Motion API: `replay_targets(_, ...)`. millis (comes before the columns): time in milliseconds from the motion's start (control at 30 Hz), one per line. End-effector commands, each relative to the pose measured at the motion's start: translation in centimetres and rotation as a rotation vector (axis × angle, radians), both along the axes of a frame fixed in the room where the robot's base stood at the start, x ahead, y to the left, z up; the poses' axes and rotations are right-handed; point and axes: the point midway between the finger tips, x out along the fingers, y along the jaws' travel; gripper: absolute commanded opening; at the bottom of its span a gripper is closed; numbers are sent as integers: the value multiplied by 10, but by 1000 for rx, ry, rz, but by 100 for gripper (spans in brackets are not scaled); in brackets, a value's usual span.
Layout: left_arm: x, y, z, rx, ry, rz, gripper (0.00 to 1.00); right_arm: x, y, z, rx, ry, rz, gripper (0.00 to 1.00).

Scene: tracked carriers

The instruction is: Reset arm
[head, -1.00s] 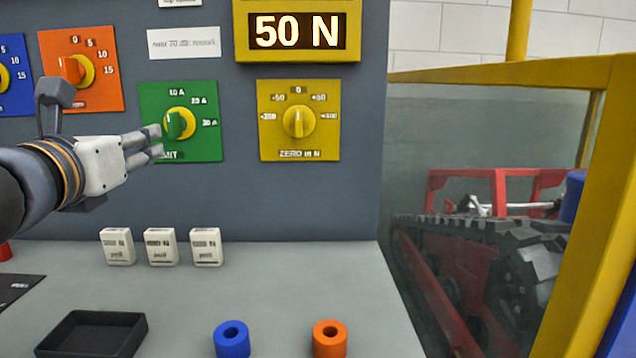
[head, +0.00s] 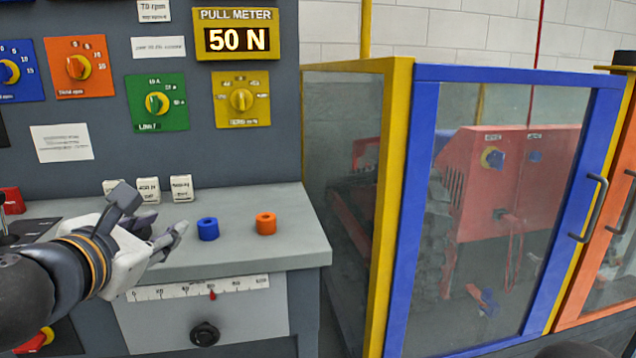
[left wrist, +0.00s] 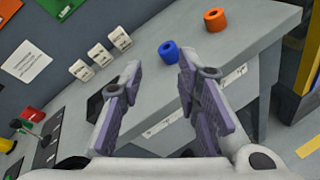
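My left arm comes in from the left in the head view, with its gripper (head: 175,238) low over the left part of the grey bench. In the left wrist view its two fingers (left wrist: 158,68) stand apart with nothing between them; it is open and empty. The blue ring (head: 208,229) and the orange ring (head: 266,223) stand on the bench just beyond and right of the fingertips. They also show in the left wrist view, the blue ring (left wrist: 168,53) nearer the fingers than the orange ring (left wrist: 215,19). My right gripper is in no view.
Behind the bench is a panel with dials and a pull meter (head: 237,38) reading 50 N. Several white blocks (head: 181,188) stand at its foot. A glazed cabinet with a blue frame (head: 408,215) stands to the right.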

Motion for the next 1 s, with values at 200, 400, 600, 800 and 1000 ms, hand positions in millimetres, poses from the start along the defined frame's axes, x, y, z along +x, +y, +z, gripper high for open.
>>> replay_targets(200,-64,-84,-157,517,311,-472,30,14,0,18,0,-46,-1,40)
replay_targets(400,-207,-106,-289,975,533,-1108,30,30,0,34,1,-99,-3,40)
replay_targets(600,-369,-63,-347,1288,592,-1840,30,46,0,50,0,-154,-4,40)
replay_targets(800,-443,-20,-351,1380,543,-2268,30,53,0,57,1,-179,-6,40)
replay_targets(1000,-450,-16,-352,1379,537,-2309,30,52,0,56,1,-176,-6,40)
